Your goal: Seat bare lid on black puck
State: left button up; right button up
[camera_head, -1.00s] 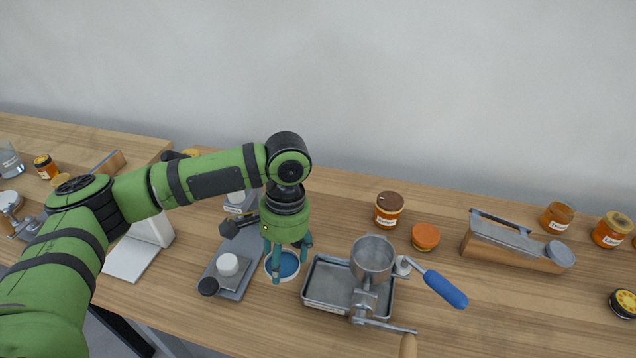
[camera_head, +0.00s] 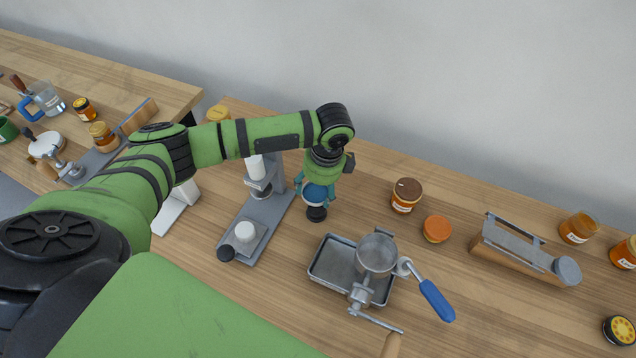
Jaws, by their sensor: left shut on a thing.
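My left gripper (camera_head: 317,194) points down, its teal fingers shut on a round blue lid with a white edge (camera_head: 314,197). The fingers cover part of the lid. The black puck (camera_head: 316,214) is directly below the lid, near the middle of the table, and its upper part is hidden. I cannot tell whether lid and puck touch. My right gripper is not in view.
A metal tray (camera_head: 325,267) with a blue-handled grinder (camera_head: 375,254) is to the front right. A brown-lidded honey jar (camera_head: 406,193) and an orange-lidded jar (camera_head: 436,228) are to the right.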

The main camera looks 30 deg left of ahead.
aim_at(316, 209)
pick_arm(q)
jog(key=shift+w+r+p, duration=0.1)
jog(key=shift+p, duration=0.5)
jog(key=shift+f+b, duration=0.3)
jog(key=shift+f, duration=0.1)
jog(key=shift+f+b, duration=0.6)
jog(key=shift+f, duration=1.1)
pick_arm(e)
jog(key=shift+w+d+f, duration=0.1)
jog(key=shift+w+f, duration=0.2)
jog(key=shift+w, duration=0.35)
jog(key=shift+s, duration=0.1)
pick_arm(q)
jog(key=shift+p, duration=0.75)
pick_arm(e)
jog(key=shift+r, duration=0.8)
pick_arm(q)
jog(key=shift+f+b, duration=0.6)
jog(key=shift+f, duration=0.5)
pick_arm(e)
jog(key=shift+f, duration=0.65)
pick_arm(q)
jog(key=shift+p, duration=0.35)
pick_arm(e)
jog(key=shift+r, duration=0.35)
pick_arm(q)
jog(key=shift+f, duration=0.45)
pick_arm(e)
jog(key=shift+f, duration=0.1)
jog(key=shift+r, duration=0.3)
